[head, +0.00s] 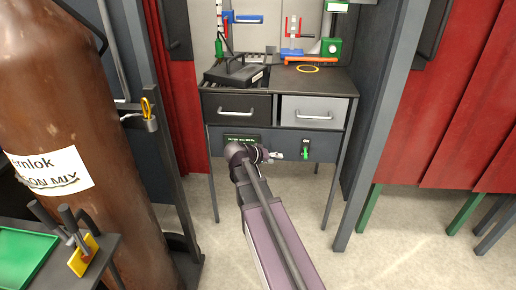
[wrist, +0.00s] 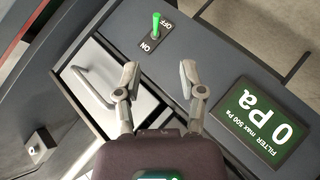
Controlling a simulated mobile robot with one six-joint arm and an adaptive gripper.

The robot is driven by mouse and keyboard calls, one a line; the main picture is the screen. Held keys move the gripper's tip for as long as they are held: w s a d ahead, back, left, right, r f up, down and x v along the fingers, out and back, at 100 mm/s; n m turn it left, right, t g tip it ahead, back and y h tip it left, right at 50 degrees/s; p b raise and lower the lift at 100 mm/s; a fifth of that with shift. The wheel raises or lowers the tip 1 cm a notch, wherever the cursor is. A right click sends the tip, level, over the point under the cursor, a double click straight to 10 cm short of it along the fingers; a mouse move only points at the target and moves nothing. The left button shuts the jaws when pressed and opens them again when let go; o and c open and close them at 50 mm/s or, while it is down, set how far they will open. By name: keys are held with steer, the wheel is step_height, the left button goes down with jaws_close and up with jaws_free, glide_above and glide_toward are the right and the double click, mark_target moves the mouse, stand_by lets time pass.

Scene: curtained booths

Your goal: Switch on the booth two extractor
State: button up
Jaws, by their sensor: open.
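A toggle switch with a green lever (head: 305,154) is on the grey panel under the right-hand drawer. In the wrist view the lever (wrist: 156,25) stands on a dark plate marked ON and OFF; in the head view it points down, away from the ON end. A green display (wrist: 262,122) reads "0 Pa, FILTER max 500 Pa"; the head view shows part of it (head: 241,138), left of the switch. My gripper (wrist: 159,75) is open and empty, apart from the lever. In the head view my gripper (head: 277,154) is in front of the panel, left of the switch.
Above the panel are a black drawer (head: 237,110) and a grey drawer (head: 313,112) with protruding handles. A large brown cylinder (head: 75,120) and a side tray (head: 25,252) stand at left. A grey post (head: 372,130) is at right. Floor below the bench is clear.

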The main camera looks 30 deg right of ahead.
steer(key=s+a+r+n+y+p, duration=0.1)
steer(key=s+a+r+y+p, duration=0.3)
steer(key=a+r+p, duration=0.4)
steer(key=p, duration=0.4)
steer(key=shift+a+n+g+y, duration=0.3)
steer(key=shift+a+f, duration=0.1)
stand_by(0.6)
steer(key=s+a+f+n+y, duration=0.1)
steer(key=s+a+n+y, duration=0.1)
steer(key=a, duration=0.6)
steer(key=s+a+f+n+g+y, duration=0.1)
steer(key=s+a+f+y, duration=0.1)
steer(key=s+a+y, duration=0.3)
steer(key=s+a, duration=0.1)
steer(key=a, duration=0.1)
steer(key=shift+a+f+n, duration=0.25)
steer(key=shift+a+n, duration=0.15)
steer(key=shift+s, duration=0.2)
